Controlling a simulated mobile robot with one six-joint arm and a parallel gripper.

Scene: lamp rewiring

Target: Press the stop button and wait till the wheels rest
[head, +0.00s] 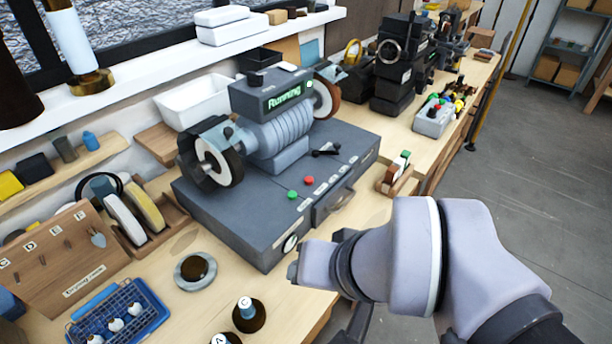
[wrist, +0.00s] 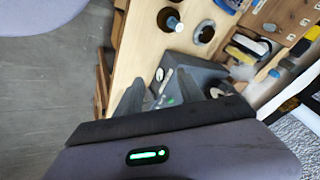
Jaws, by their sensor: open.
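The grey bench machine (head: 270,180) stands on the workbench, its display (head: 284,95) reading "Running". A red button (head: 309,180) and a green button (head: 292,194) sit on its top deck near the front edge. I cannot read the small labels beside them. A pale, dark-rimmed wheel (head: 219,163) is on the left and a brown wheel (head: 328,98) on the right; one still cannot show if they spin. My gripper (wrist: 176,92) is open and empty in the wrist view, with part of the machine (wrist: 196,72) between and beyond its fingers. In the head view my arm ends at the machine's front corner.
A black lever (head: 325,150) stands on the deck right of the buttons. A small wooden rack (head: 398,175) stands right of the machine. Open floor lies to the right.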

